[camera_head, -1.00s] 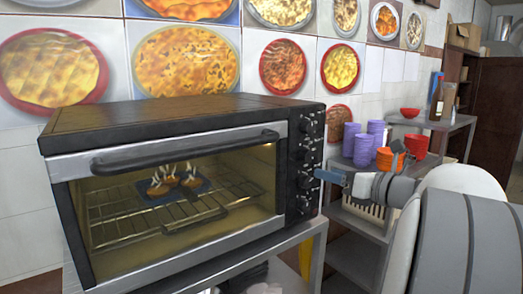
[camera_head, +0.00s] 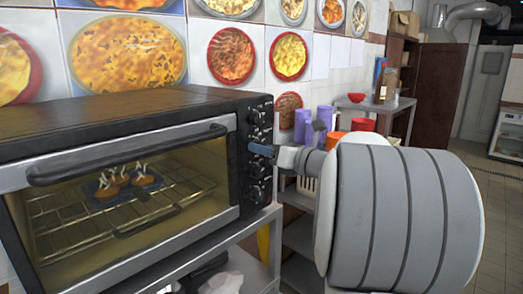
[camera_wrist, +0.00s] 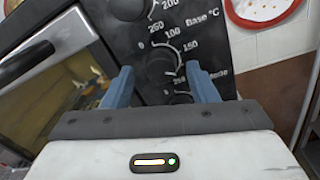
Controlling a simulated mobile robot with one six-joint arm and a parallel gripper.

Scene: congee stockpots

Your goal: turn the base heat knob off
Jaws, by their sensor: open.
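The base heat knob (camera_wrist: 160,68) is a round black dial on the oven's black control panel, under the printed "Base °C" label, in the wrist view. Numbers ring it; I cannot tell where its pointer stands. My gripper (camera_wrist: 161,84) is open, its two blue fingers left and right of this knob. I cannot tell whether they touch it. In the head view my gripper (camera_head: 262,150) points left at the panel and covers part of the knob column. The oven (camera_head: 130,170) has its glass door shut, with food on a tray inside.
Another knob (camera_wrist: 129,7) sits above, and a lower knob (camera_wrist: 182,97) by the "Mode" label is partly hidden. The door handle (camera_head: 130,155) juts out left of the panel. Purple cups (camera_head: 303,124) and an orange container (camera_head: 362,125) stand behind my arm.

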